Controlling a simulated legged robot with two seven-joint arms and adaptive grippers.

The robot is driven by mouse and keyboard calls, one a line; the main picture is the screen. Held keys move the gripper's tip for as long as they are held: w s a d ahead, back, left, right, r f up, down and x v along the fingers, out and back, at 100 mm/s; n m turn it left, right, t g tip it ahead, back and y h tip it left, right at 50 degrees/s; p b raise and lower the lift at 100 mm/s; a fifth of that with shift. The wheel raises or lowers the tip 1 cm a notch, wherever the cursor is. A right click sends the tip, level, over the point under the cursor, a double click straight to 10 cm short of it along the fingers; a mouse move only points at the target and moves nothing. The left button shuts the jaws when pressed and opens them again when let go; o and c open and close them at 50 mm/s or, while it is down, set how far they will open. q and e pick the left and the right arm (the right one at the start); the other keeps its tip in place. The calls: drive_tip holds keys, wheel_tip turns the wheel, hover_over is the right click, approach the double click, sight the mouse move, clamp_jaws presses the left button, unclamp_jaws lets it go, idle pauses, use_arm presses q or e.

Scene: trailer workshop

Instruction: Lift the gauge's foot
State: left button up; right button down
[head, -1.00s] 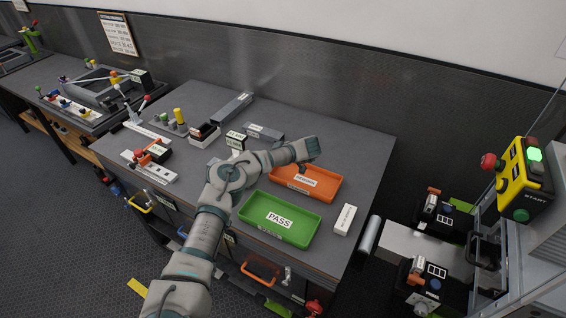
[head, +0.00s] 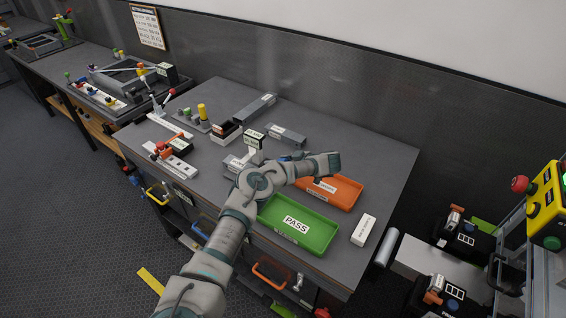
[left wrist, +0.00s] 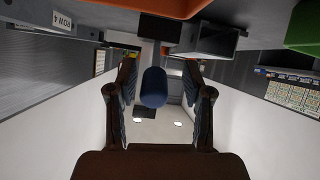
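A small upright device (head: 255,138) with a white label, probably the gauge, stands mid-bench behind my left arm. A grey block (head: 235,162) sits just in front of it; I cannot tell whether this belongs to it. My left arm crosses the bench front, its wrist end by the orange tray. Its fingertips are hidden in the head view. In the left wrist view the left gripper (left wrist: 160,95) is open, fingers wide apart. A dark blue rounded piece (left wrist: 154,88) shows between them; I cannot tell whether it touches either finger. The gauge's foot is not clearly visible. My right gripper is out of view.
A green PASS tray (head: 268,212) and an orange tray (head: 349,204) lie close by my left arm. A white labelled block (head: 364,229) lies right of them. Grey bars (head: 287,134) and fixtures (head: 170,158) stand farther back and left. The bench's right rear is clear.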

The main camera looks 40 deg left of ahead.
use_arm(q)
drive_tip(key=shift+w+d+r, duration=0.15)
drive_tip(key=shift+d+r, duration=0.2)
drive_tip(key=shift+d, duration=0.05)
drive_tip(key=v, duration=1.1)
drive_tip(key=shift+f, duration=0.1)
